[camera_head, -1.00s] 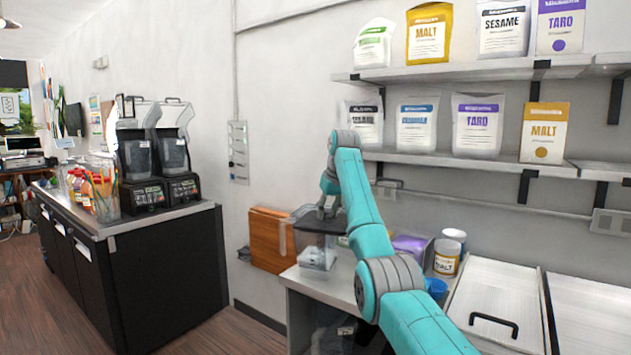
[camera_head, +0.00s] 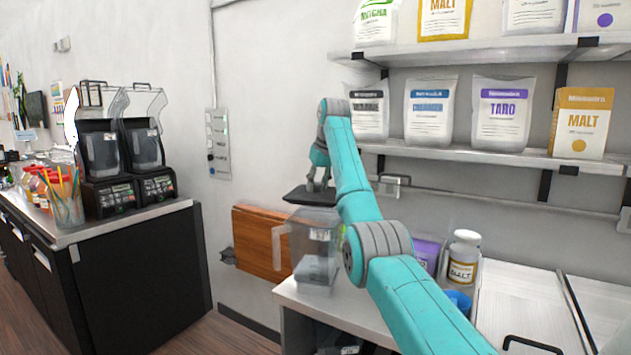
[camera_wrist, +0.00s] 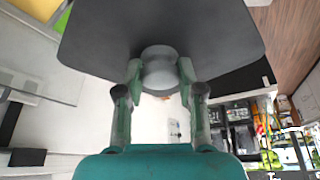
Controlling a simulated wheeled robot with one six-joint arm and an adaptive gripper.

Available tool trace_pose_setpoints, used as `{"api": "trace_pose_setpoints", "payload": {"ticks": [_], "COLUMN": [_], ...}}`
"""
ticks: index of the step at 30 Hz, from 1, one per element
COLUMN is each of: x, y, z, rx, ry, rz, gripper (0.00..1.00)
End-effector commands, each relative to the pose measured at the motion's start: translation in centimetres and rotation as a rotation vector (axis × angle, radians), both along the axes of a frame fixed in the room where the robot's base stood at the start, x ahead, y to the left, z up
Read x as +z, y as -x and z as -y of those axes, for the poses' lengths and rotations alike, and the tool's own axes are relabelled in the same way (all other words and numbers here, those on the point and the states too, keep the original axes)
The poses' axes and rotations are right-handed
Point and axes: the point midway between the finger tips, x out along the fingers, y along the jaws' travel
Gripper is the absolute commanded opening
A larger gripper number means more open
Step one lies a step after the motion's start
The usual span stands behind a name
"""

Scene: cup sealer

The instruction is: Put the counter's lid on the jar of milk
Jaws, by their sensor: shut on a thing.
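A dark, flat lid (camera_head: 308,196) is in my gripper (camera_head: 318,183). In the wrist view both fingers of my gripper (camera_wrist: 160,80) close on the round grey knob of the lid (camera_wrist: 160,28). The lid hangs about level over a clear, handled jar (camera_head: 318,248) at the counter's left end. The jar stands upright, with greyish contents low inside and a small unreadable label. I cannot tell for sure that it holds milk. The lid looks just above its rim; any small gap is hard to judge.
A white-capped MALT jar (camera_head: 464,262), a purple bag (camera_head: 428,254) and a blue cup (camera_head: 458,300) stand right of my arm. Shelves of bags (camera_head: 500,112) hang above. A brown wall panel (camera_head: 258,243) is behind the clear jar. Blenders (camera_head: 128,150) stand on the left counter (camera_head: 110,230).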

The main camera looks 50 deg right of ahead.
Motion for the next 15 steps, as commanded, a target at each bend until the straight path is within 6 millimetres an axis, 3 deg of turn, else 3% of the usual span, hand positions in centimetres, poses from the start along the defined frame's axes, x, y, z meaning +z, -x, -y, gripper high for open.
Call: {"api": "trace_pose_setpoints", "payload": {"ticks": [15], "x": [-4.1], "y": [0.0], "z": [0.0], "rx": [0.000], "ry": [0.000], "rz": [0.000], "gripper": [0.00]}}
